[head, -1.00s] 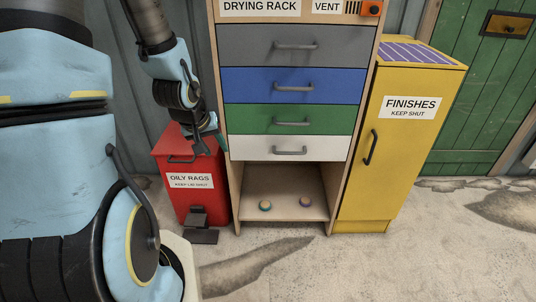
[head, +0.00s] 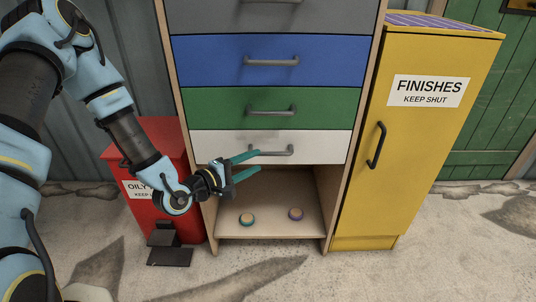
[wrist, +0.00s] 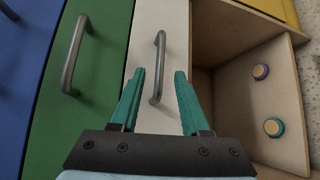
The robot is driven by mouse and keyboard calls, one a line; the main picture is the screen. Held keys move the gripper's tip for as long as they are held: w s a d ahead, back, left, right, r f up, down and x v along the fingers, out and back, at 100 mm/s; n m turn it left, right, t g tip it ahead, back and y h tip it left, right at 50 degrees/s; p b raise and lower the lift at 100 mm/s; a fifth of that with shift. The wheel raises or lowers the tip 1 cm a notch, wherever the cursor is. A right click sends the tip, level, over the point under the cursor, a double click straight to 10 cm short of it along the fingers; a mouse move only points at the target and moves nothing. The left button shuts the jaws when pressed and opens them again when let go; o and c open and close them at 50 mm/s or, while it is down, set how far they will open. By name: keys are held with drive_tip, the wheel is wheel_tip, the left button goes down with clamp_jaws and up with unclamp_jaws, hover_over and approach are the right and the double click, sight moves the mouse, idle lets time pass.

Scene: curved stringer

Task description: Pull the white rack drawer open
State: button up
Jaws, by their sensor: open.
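The white drawer (head: 225,146) is the lowest of the rack's drawers and looks closed. Its grey bar handle (head: 275,152) runs level across its front. My gripper (head: 258,161) is open, with teal fingers pointing at the handle's left part from the lower left. In the wrist view the white drawer (wrist: 146,118) is turned on its side. There the handle (wrist: 158,68) lies in the gap between the open fingertips of my gripper (wrist: 160,72), one finger on each side. I cannot tell how deep the fingers reach; no contact shows.
The green drawer (head: 215,112) and its handle are just above. Below is an open shelf (head: 275,187) with two small round objects. A red oily rags bin (head: 140,140) stands left, a yellow finishes cabinet (head: 400,150) right. Floor in front is clear.

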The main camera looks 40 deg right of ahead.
sight(269, 155)
drive_tip(key=d, duration=0.5)
drive_tip(key=d+f, duration=0.1)
drive_tip(key=d, duration=0.2)
drive_tip(key=shift+w, duration=0.35)
clamp_jaws()
drive_tip(key=shift+f, duration=0.1)
idle(0.9)
